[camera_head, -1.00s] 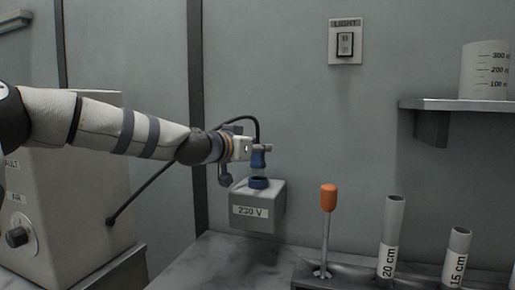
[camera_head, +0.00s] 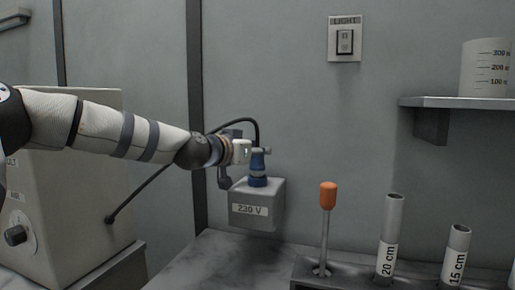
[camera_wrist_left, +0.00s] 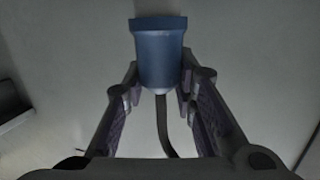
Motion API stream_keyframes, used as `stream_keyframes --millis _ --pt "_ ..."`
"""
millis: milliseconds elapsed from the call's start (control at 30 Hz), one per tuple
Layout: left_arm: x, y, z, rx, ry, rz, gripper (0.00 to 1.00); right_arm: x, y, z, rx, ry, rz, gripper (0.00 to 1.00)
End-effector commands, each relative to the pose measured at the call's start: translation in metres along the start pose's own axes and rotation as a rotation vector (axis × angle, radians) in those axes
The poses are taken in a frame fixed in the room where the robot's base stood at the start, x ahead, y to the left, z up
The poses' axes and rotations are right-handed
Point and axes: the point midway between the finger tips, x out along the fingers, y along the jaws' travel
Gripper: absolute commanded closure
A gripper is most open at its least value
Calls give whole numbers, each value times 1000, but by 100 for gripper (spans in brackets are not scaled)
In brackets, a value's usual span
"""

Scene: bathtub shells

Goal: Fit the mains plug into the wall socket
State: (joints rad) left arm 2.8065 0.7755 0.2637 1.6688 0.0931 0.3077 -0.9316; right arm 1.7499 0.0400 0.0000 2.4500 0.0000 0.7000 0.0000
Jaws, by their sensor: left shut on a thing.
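The blue mains plug (camera_head: 258,164) is held upright by my left gripper (camera_head: 260,151), which is shut on it. The plug's lower end meets the blue ring of the wall socket (camera_head: 270,196), a grey box marked 230 V. No gap shows between them, but how deep the plug sits cannot be told. In the left wrist view the plug (camera_wrist_left: 160,52) is between the two fingers (camera_wrist_left: 160,88), with its dark cable running away behind it. The socket cannot be made out there. My right gripper is not in view.
A grey cabinet (camera_head: 75,200) with a knob stands at the left, with the black cable running from it. A rack with an orange-handled tool (camera_head: 328,196) and labelled tubes (camera_head: 391,235) stands right of the socket. A light switch (camera_head: 345,40) is above.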

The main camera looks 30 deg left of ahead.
Motion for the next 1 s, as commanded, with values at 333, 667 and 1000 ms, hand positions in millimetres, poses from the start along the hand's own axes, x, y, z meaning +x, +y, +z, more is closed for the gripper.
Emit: stream_keyframes --millis 333,667,1000 --pt "2 0 9 -1 0 0 100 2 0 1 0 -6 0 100" --pt "3 1 19 -2 -5 2 100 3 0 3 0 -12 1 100" --pt "3 1 19 -1 -1 1 52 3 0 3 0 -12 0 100"
